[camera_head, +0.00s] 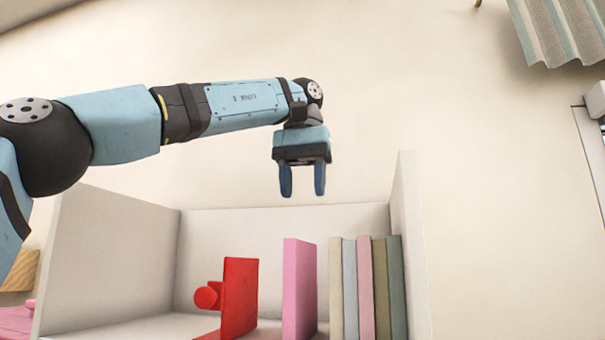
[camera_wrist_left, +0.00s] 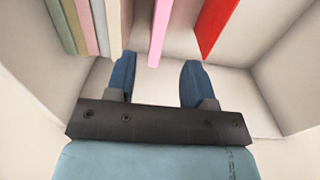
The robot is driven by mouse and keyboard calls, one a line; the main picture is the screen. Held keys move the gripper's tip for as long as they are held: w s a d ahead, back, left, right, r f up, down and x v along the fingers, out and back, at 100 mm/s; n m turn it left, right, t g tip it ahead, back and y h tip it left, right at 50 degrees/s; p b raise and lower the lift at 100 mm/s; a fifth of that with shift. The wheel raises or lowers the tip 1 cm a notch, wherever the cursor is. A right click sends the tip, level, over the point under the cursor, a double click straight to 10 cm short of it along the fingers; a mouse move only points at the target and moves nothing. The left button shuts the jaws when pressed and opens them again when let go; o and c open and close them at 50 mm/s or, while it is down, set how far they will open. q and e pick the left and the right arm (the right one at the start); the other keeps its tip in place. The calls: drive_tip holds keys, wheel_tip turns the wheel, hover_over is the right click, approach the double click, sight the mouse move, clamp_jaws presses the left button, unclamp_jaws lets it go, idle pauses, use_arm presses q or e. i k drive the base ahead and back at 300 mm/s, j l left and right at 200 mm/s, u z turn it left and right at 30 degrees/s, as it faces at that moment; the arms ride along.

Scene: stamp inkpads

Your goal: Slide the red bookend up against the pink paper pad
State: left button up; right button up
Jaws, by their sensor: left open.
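The red bookend (camera_head: 239,296) stands upright in a white shelf compartment, with a round red knob on its left side. It also shows in the left wrist view (camera_wrist_left: 213,22). The pink paper pad (camera_head: 299,287) stands upright to the right of the bookend, with a clear gap between them. The pad also shows in the left wrist view (camera_wrist_left: 160,32). My left gripper (camera_head: 303,192) is open and empty, pointing down above the shelf, over the pad and apart from everything. Its two blue fingers show in the left wrist view (camera_wrist_left: 158,72). My right gripper is not in view.
Several upright books (camera_head: 365,287) stand right of the pad, against the shelf's right wall (camera_head: 411,240). The shelf's left wall (camera_head: 108,255) leaves free room left of the bookend. Pink and wooden items lie outside at the lower left. A striped cloth (camera_head: 560,30) is at the upper right.

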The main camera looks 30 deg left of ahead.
sight(236, 296)
drive_tip(key=k+l, duration=0.3)
drive_tip(key=k, duration=0.15)
drive_tip(key=k+l, duration=0.35)
drive_tip(key=k, duration=0.1)
